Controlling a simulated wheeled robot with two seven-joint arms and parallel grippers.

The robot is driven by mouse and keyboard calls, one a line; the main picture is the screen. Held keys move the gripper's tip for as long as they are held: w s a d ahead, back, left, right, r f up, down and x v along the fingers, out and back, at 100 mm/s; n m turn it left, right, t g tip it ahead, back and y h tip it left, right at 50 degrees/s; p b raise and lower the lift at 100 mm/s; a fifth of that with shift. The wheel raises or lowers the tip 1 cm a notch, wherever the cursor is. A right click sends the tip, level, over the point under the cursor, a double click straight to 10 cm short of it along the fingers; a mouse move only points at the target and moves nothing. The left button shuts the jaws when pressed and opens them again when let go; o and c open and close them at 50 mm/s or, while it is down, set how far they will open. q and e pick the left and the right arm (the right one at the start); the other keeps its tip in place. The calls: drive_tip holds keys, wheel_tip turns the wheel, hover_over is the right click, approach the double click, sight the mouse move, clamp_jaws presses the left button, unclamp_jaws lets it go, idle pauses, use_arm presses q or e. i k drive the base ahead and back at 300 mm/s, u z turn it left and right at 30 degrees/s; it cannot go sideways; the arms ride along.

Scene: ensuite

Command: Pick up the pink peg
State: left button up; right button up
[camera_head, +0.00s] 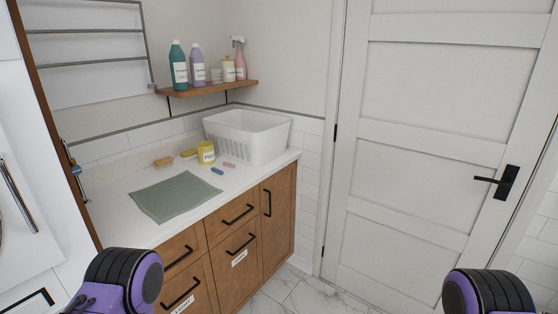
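A small pink peg (229,165) lies on the white countertop (124,184), just in front of the white basket. A small blue peg (217,171) lies beside it, a little nearer and to the left. A yellow cup with a label (206,152) stands just left of the pegs. Black and purple parts of my two arms show at the bottom left and bottom right corners, well away from the pegs. Neither of my grippers' fingers can be seen.
A white basket (250,126) stands behind the pegs. A green mat (174,197) lies at the counter's front; a brush (163,161) and a yellow sponge (189,154) lie behind. Bottles stand on a wooden shelf (204,95). Drawers are below; a closed door (425,150) is right.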

sight(226, 163)
drive_tip(key=z, duration=0.4)
drive_tip(key=i, duration=0.85)
drive_tip(key=u, duration=0.55)
drive_tip(key=i, duration=0.85)
drive_tip(key=u, duration=1.85)
drive_tip(key=k, duration=0.75)
drive_tip(key=z, duration=0.7)
